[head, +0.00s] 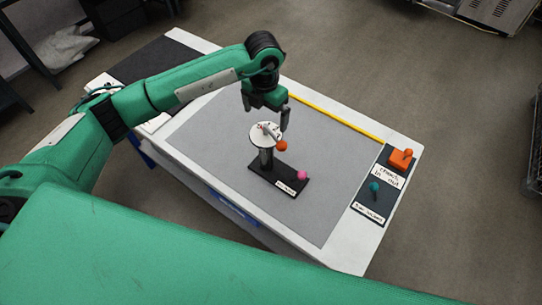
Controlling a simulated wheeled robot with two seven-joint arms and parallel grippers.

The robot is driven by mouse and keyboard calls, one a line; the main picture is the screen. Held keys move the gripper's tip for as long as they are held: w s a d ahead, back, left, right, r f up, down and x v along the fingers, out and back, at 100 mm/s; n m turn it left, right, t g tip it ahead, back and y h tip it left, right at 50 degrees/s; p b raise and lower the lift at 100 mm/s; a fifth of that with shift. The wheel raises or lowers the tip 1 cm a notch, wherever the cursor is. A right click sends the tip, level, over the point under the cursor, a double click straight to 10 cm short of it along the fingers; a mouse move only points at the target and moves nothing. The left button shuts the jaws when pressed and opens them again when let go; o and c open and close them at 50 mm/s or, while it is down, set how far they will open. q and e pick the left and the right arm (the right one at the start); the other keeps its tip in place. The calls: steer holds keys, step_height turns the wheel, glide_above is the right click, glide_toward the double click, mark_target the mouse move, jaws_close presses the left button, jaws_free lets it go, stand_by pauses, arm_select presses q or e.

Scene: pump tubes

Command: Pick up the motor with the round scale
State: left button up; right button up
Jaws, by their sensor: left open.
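The motor with the round scale (266,158) stands upright on a black base plate (272,182) in the middle of the grey mat. Its round white scale (258,140) faces up, with a small light pointer across it and an orange ball (282,146) at its right edge. My left gripper (265,117) points down just above and behind the scale. Its two fingers are spread apart, with nothing seen between them. Whether a fingertip touches the scale I cannot tell. My right gripper is not in view.
A pink ball (302,175) sits at the right end of the base plate, by a small label. A dark board (366,212) at the table's right edge holds an orange block (400,160) and a teal knob (374,187). A yellow bar (335,119) lies along the back. The grey mat (215,135) is otherwise clear.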

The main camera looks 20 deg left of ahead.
mark_target(266, 125)
arm_select(q)
steer(key=shift+f, duration=0.65)
steer(key=shift+f+p, duration=0.25)
steer(key=shift+p, duration=0.1)
step_height(266, 125, down, 4)
steer(key=shift+s+f+p, duration=0.1)
steer(key=shift+p, duration=1.1)
steer(key=shift+f, duration=0.3)
steer(key=shift+c, duration=0.4)
steer(key=c, duration=1.5)
steer(key=shift+r, duration=0.1)
steer(key=shift+c, duration=1.2)
